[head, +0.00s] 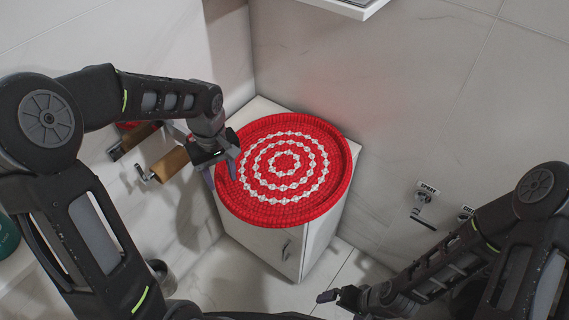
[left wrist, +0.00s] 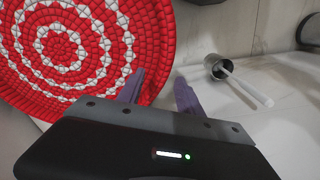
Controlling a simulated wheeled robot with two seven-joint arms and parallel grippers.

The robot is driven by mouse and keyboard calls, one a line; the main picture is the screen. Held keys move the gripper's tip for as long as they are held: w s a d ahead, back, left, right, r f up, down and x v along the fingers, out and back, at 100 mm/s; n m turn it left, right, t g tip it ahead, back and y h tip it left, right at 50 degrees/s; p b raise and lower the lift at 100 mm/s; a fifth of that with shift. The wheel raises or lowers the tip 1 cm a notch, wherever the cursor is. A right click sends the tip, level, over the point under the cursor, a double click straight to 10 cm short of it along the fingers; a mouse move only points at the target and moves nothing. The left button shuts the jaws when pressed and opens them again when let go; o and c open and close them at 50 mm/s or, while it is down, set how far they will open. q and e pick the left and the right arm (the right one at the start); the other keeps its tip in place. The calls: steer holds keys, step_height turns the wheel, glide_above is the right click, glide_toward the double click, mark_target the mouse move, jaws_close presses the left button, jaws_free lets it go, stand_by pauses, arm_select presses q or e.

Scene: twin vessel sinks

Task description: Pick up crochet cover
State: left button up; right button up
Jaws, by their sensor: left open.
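The crochet cover (head: 284,163) is a round red disc with white rings and a raised rim. It lies on top of a white cabinet (head: 262,248) in the corner and overhangs its top. My left gripper (head: 220,172) is open at the cover's left edge. In the left wrist view, the cover (left wrist: 60,45) fills the upper left. One finger of the left gripper (left wrist: 158,90) overlaps the cover's edge and the other is just outside it. Whether they touch it I cannot tell. My right gripper (head: 338,297) is low in the head view, away from the cover; its jaw opening is unclear.
A brown roll (head: 169,164) on a wall holder is close to my left gripper. Wall hooks (head: 422,210) are at right, and a white ledge (head: 350,8) is above.

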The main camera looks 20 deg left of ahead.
mark_target(224, 188)
arm_select(q)
step_height(224, 188, down, 4)
steer(key=shift+r, duration=0.1)
steer(key=shift+c, duration=0.3)
stand_by(0.3)
jaws_close()
stand_by(0.4)
